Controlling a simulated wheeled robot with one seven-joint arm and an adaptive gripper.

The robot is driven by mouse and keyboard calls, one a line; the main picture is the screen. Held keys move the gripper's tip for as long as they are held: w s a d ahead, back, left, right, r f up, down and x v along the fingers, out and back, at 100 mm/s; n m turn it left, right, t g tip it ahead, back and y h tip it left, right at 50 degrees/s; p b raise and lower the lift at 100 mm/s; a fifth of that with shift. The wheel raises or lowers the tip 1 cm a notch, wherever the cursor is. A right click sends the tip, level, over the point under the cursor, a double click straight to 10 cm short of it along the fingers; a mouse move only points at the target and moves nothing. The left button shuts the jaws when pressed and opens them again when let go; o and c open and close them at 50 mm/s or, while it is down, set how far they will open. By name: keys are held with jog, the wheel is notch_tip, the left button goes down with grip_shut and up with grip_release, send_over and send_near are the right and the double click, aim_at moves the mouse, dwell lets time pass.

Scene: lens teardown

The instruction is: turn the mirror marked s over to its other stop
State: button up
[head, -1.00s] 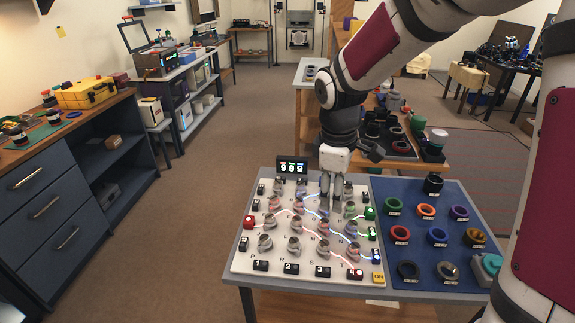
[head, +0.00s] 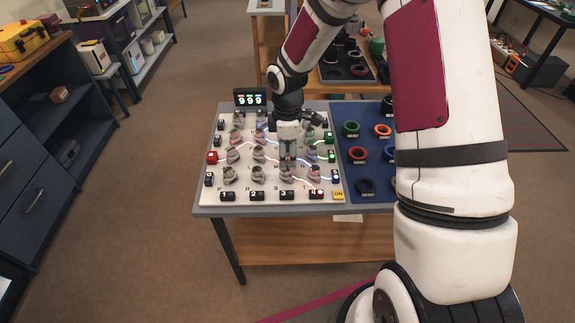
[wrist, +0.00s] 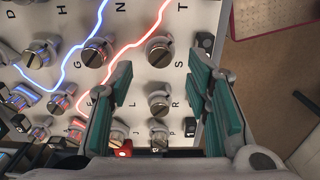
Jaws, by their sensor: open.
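The mirror marked S (wrist: 157,50) looks like a small silver knob-like mount with a tilted top, in the column of the board nearest the right in the wrist view. Its letter is small, so I read it with some doubt. My gripper (wrist: 163,85) is open and empty, its green-padded fingers spread on either side of that column. The mirror appears just beyond the fingertips, not held. In the head view my gripper (head: 287,158) points down over the front middle of the white board (head: 210,194) and hides much of the mirror there.
Similar mirrors, such as one at front left (head: 229,175), surround it on the board. Black blocks line its edges. A blue mat (head: 347,178) with coloured rings lies to the right.

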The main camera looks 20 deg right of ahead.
aim_at(286, 174)
jog(key=shift+f, duration=2.6)
grip_shut()
